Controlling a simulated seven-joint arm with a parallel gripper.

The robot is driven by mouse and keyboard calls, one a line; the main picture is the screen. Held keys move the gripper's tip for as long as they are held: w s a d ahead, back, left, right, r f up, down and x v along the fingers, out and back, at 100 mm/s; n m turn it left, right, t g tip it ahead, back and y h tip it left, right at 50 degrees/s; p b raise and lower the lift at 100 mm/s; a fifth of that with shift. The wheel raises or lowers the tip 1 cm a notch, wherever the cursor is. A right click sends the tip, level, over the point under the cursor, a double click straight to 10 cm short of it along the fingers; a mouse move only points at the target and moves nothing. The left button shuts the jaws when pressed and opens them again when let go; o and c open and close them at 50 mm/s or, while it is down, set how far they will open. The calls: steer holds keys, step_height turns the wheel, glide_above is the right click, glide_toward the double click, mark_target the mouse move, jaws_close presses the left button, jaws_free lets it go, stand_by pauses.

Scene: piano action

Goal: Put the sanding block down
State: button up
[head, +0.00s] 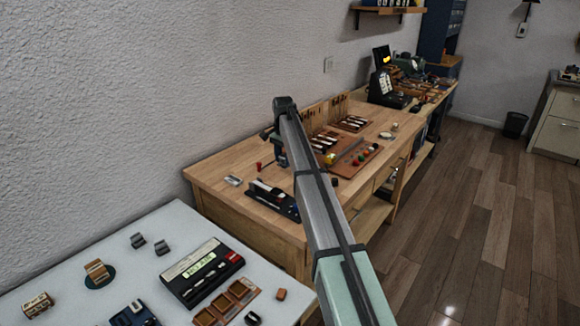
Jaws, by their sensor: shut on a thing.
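My arm rises from the bottom right of the head view to a dark joint near the middle. My gripper's fingers cannot be made out, and neither can anything held in them. No sanding block can be picked out for certain. A small orange-brown block (281,294) lies near the right edge of the pale table (110,233). A brown striped block (96,270) sits on a dark round pad at the left of that table. I cannot tell whether either is the sanding block.
The pale table also holds a dark device with a lit display (202,270), a brown compartment tray (227,302) and small grey pieces (161,247). A wooden bench (225,172) beyond carries a black case (273,199) and tool trays. Wooden floor (465,215) is clear at right.

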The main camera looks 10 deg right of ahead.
mark_target(283, 156)
steer(key=shift+f, duration=3)
steer(key=shift+f, duration=0.1)
steer(key=o, duration=1.1)
steer(key=shift+c, duration=0.2)
step_height(283, 156, up, 12)
steer(key=shift+r, duration=0.1)
steer(key=shift+c, duration=1.2)
